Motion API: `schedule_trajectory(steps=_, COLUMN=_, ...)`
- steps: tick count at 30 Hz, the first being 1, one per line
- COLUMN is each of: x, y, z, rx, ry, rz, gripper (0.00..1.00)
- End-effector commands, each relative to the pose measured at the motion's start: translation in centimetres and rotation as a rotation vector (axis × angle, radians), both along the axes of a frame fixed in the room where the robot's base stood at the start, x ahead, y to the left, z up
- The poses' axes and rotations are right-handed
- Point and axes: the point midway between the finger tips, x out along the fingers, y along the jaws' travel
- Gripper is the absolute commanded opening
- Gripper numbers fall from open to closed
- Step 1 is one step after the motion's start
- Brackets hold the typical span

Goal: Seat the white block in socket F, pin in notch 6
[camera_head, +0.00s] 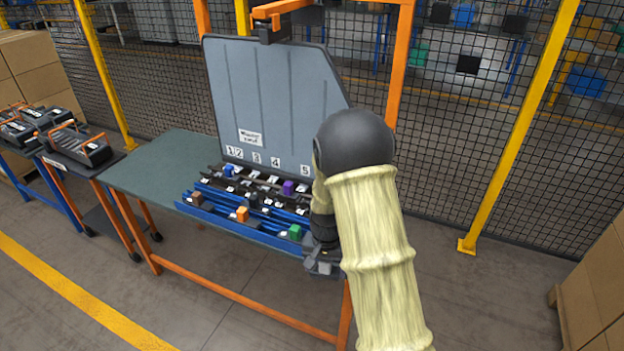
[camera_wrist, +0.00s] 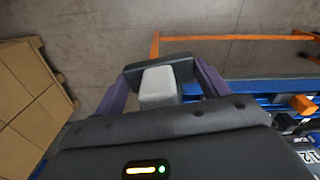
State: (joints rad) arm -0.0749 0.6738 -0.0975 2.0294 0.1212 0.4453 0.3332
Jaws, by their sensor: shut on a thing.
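My gripper (camera_head: 322,264) hangs low at the right front corner of the work table, beside the blue rails. In the wrist view my gripper (camera_wrist: 160,68) is shut on the white block (camera_wrist: 158,86), which sits between the two fingers. The floor shows behind it, so it is held out past the table's edge. Socket F and notch 6 cannot be made out in either view.
The green-topped table (camera_head: 160,172) carries blue rails (camera_head: 222,222) with an orange block (camera_head: 242,214), a green block (camera_head: 295,232), a purple block (camera_head: 288,187) and a blue block (camera_head: 229,170). A grey panel (camera_head: 270,100) with number labels stands behind. Boxes (camera_head: 595,290) stand right.

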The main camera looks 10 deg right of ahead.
Motion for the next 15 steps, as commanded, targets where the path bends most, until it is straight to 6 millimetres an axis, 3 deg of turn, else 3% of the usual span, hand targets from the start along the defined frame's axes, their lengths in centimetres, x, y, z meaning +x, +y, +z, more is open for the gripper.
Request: schedule_trajectory(steps=15, x=-0.1, y=0.0, z=-9.9, rx=0.002, ry=0.005, rz=0.288, gripper=0.43)
